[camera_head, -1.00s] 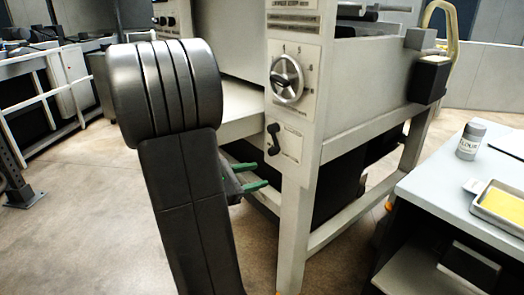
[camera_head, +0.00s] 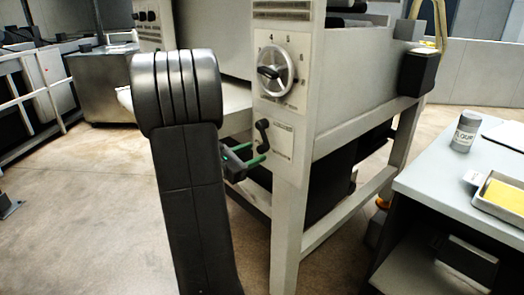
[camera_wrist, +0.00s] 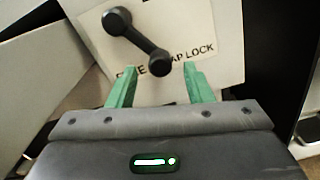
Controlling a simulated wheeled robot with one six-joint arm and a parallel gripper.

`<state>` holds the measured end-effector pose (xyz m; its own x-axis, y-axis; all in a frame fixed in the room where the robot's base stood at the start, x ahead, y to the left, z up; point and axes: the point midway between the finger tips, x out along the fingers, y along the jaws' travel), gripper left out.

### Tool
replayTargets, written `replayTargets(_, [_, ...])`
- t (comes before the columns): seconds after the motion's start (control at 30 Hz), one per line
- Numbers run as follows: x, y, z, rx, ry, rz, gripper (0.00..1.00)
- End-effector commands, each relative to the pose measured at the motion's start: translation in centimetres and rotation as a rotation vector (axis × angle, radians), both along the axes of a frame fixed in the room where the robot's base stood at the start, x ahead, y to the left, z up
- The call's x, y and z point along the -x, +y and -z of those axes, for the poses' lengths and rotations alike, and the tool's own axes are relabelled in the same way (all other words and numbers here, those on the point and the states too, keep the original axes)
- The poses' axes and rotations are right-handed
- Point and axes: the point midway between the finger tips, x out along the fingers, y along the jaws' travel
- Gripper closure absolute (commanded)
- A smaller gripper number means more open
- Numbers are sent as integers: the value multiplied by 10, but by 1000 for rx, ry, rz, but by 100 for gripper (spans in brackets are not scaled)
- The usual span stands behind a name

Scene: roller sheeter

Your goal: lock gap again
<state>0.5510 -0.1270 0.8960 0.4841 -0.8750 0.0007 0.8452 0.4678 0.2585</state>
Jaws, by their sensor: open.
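The gap lock lever (camera_head: 263,134) is a small black handle with two rounded knobs on a white plate low on the machine's front post. In the wrist view the lever (camera_wrist: 138,42) runs from upper left to lower right over the plate (camera_wrist: 205,30), which reads partly "AP LOCK". My gripper (camera_head: 255,154) has green fingers and is just left of the lever's lower end. In the wrist view my gripper (camera_wrist: 158,75) is open, with the lower knob between or just beyond the fingertips. Contact cannot be told. The round gap dial (camera_head: 276,72) is above the plate.
The sheeter's pale frame and legs (camera_head: 285,240) stand right behind the lever. A side table (camera_head: 440,180) at right holds a flour shaker (camera_head: 466,131) and a tray of yellow stuff (camera_head: 502,195). A black box (camera_head: 418,72) hangs on the frame.

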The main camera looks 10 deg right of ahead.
Motion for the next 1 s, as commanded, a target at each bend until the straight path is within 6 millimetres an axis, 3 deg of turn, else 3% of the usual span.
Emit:
replayTargets(0.1, [-8,-17,1,0,0,4,54])
replayTargets(0.3, [-18,-34,0,-1,-1,2,54])
replayTargets(0.67, [-21,-38,0,-1,0,0,54])
replayTargets(0.7, [-21,-38,0,-1,0,0,56])
replayTargets(0.93, [-21,-38,0,-1,-1,1,100])
replayTargets(1.0, [-20,-38,0,-1,-1,1,100])
